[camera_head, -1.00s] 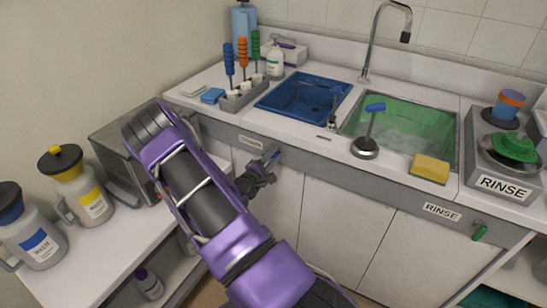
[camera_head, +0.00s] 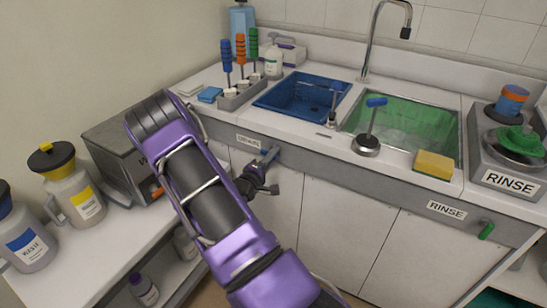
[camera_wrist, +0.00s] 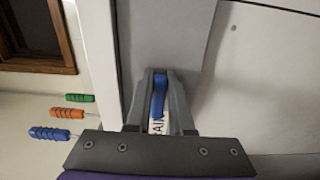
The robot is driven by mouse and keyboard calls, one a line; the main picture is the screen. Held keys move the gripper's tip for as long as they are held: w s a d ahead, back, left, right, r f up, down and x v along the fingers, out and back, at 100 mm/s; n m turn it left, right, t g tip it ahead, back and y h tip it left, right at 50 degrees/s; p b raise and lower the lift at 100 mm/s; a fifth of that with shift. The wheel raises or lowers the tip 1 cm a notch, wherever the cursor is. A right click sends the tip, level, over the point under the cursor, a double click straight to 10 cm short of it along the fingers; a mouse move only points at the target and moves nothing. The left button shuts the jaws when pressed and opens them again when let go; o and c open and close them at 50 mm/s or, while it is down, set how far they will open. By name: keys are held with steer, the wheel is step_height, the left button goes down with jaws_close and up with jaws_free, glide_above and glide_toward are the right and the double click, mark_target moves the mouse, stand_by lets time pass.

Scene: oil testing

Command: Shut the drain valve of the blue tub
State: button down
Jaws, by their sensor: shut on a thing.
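The blue tub (camera_head: 290,103) is sunk in the counter at the left of the sinks. Its blue drain valve handle (camera_head: 270,155) sits on the grey front panel below it, beside a label (camera_head: 251,141). In the wrist view the blue handle (camera_wrist: 158,97) stands between the two fingers of my gripper (camera_wrist: 160,78), which is shut on it. The fingers partly cover the label (camera_wrist: 155,127), and "AIN" shows. In the head view my gripper (camera_head: 264,170) is small and dark at the handle, partly behind my arm.
A green tub (camera_head: 405,127) with a plunger (camera_head: 367,143) and yellow sponge (camera_head: 434,165) beside it is to the right. A green handle (camera_head: 486,230) is at the RINSE label. Waste jugs (camera_head: 72,185) and a grey box (camera_head: 120,145) stand at the left. Bottle brushes (camera_head: 240,48) stand behind.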

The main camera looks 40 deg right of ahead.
steer(key=c, duration=0.8)
jaws_free()
steer(key=v, duration=1.7)
steer(key=shift+a+p, duration=0.25)
steer(key=shift+p, duration=0.05)
steer(key=shift+s, duration=0.1)
